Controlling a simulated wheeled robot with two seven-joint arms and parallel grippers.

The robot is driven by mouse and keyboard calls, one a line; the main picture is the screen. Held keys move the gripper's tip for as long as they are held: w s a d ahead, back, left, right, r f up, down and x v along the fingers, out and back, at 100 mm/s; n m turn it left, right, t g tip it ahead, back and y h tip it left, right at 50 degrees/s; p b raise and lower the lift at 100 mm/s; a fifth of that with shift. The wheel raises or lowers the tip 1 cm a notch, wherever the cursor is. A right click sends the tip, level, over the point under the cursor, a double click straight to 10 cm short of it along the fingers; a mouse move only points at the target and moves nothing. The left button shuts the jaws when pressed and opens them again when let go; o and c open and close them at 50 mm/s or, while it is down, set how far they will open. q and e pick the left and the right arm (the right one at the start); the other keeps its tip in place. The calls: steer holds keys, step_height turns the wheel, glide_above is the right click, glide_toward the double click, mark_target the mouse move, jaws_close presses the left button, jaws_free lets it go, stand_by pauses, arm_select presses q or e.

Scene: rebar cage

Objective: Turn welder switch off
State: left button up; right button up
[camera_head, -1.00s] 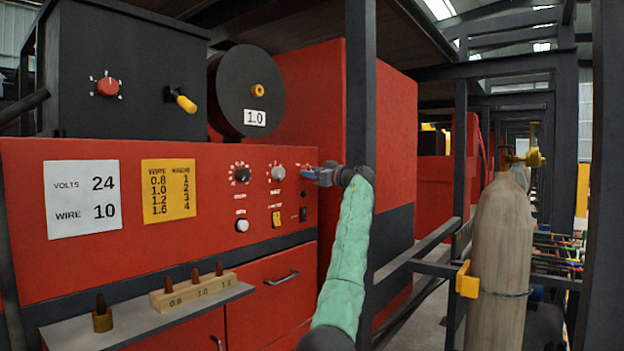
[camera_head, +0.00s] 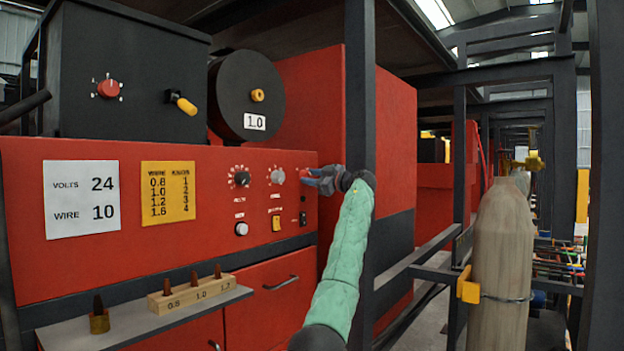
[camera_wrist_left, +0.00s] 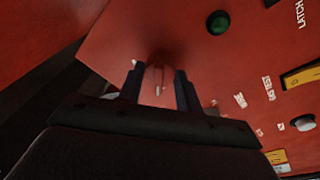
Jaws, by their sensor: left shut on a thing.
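The red welder panel (camera_head: 140,262) stands at the left in the head view. My left gripper (camera_head: 312,179), at the end of my green-sleeved arm, is at the panel's upper right edge, right of the grey dial (camera_head: 278,177). In the left wrist view the gripper's two fingers (camera_wrist_left: 158,82) are close around a dark reddish part, which I take to be the welder switch (camera_wrist_left: 165,58). Its shape and setting are blurred and partly hidden by the fingers. My right gripper is not in view.
A black rocker (camera_head: 303,217) and a yellow switch (camera_head: 276,223) sit below the gripper. A green round part (camera_wrist_left: 218,22) shows in the wrist view. A dark post (camera_head: 360,90) stands close beside my arm. A gas cylinder (camera_head: 502,255) stands at the right.

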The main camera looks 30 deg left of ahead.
arm_select(q)
steer(key=o, duration=1)
steer(key=shift+d, duration=0.1)
steer(key=d, duration=0.2)
steer(key=d+b, duration=0.1)
steer(key=d, duration=0.2)
steer(key=d+f, duration=0.1)
steer(key=d, duration=0.1)
steer(key=shift+s+d, duration=0.25)
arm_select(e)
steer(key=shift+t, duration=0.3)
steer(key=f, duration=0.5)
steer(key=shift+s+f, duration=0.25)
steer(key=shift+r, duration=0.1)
